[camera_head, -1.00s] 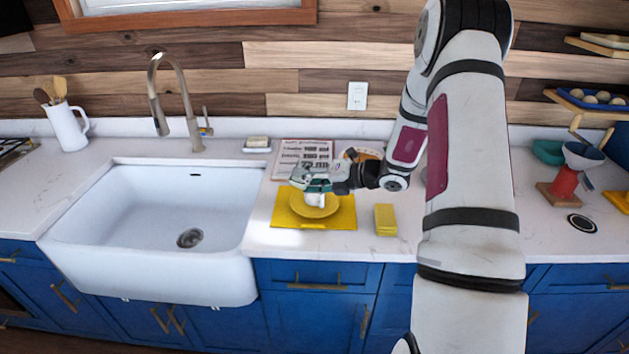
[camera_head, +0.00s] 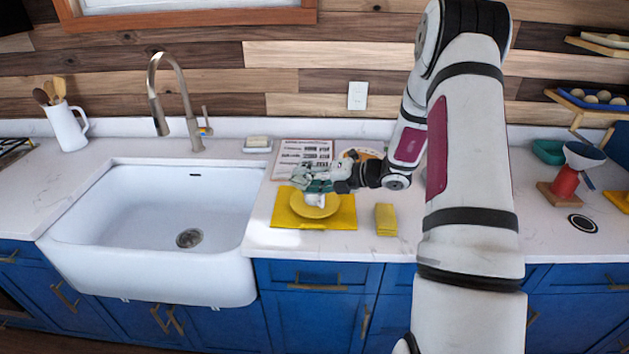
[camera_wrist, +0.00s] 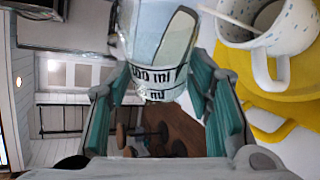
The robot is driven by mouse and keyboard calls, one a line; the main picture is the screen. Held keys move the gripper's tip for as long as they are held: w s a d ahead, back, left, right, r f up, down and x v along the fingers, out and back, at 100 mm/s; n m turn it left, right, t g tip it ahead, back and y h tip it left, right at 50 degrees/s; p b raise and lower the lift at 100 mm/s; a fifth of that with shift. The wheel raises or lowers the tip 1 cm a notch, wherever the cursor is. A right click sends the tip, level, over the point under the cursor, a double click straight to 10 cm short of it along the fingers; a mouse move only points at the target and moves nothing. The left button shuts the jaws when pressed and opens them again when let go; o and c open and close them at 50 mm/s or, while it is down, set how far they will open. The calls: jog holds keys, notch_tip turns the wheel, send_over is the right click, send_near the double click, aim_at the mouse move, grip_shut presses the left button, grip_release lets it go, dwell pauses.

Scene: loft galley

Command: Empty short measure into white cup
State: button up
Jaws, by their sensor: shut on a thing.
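My gripper (camera_head: 316,178) is over the yellow plate (camera_head: 301,210), just above the white cup (camera_head: 315,199). In the wrist view its teal fingers (camera_wrist: 163,90) are shut on the short measure (camera_wrist: 152,78), a clear vessel with black lettering. The measure is tilted, its far end out of the picture at the top. The white cup (camera_wrist: 262,47) has blue speckles and a handle, and stands to the right of the measure in that view. A thin pale stick lies across its opening. I cannot tell whether anything is flowing from the measure.
The plate lies on a yellow mat (camera_head: 347,222). A yellow sponge-like block (camera_head: 386,219) stands to its right, and a printed sheet (camera_head: 300,152) lies behind. The white sink (camera_head: 150,270) is to the left. A red stand with a funnel (camera_head: 566,181) is far right.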

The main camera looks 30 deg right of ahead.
jog(key=shift+f+m, duration=0.15)
jog(key=shift+m, duration=0.15)
dwell(0.4)
jog(key=shift+w+d+r+m+y+b, duration=0.4)
jog(key=shift+d+m+y+b, duration=0.1)
jog(key=shift+d+m+b, duration=0.1)
dwell(0.7)
jog(key=shift+d+r+m+g+y, duration=0.2)
jog(key=shift+r+m+g+y, duration=0.15)
jog(key=shift+m, duration=0.25)
dwell(0.8)
jog(key=shift+w+d+f+m+b, duration=0.15)
jog(key=shift+m+b, duration=0.15)
jog(key=shift+b, duration=0.15)
